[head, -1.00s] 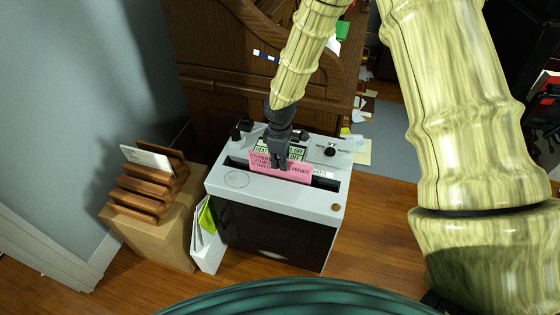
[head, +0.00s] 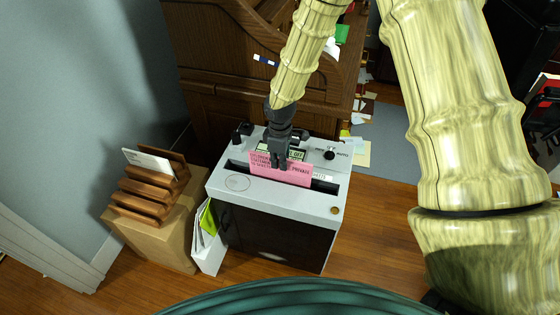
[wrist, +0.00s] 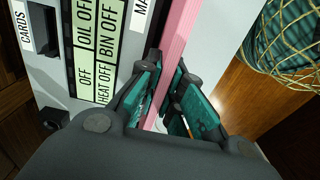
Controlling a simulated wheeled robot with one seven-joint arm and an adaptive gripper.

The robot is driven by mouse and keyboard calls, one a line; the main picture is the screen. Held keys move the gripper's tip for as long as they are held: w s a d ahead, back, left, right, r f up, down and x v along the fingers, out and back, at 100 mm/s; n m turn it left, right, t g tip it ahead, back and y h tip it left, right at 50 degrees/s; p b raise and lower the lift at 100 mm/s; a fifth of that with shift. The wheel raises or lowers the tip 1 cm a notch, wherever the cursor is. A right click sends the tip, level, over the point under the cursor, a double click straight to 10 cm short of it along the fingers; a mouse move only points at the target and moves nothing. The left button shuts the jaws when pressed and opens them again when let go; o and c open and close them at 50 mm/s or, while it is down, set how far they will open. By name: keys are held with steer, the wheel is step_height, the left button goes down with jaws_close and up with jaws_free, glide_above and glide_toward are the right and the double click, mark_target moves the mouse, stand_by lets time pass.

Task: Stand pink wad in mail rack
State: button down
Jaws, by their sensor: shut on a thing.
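The pink wad (head: 292,171) stands upright at the slot on top of the grey-white shredder (head: 285,202); its lower edge is in or just over the slot, and I cannot tell which. My gripper (head: 279,163) is shut on its upper edge from above. The wrist view shows the pink wad (wrist: 178,40) edge-on between my gripper's fingers (wrist: 163,105). The wooden mail rack (head: 150,190) stands on a cardboard box at the left, with a white envelope (head: 148,160) in its rear slot. Its other slots look empty.
The cardboard box (head: 165,235) stands left of the shredder. A white holder (head: 209,252) with papers and a green sheet stands between them. A wooden roll-top desk (head: 225,75) is behind, and a wall (head: 80,100) is at the left.

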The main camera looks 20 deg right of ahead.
steer(key=shift+r, duration=0.1)
step_height(320, 180, up, 10)
steer(key=p, duration=0.8)
steer(key=shift+r+p, duration=0.25)
steer(key=shift+p, duration=0.1)
steer(key=shift+f, duration=0.1)
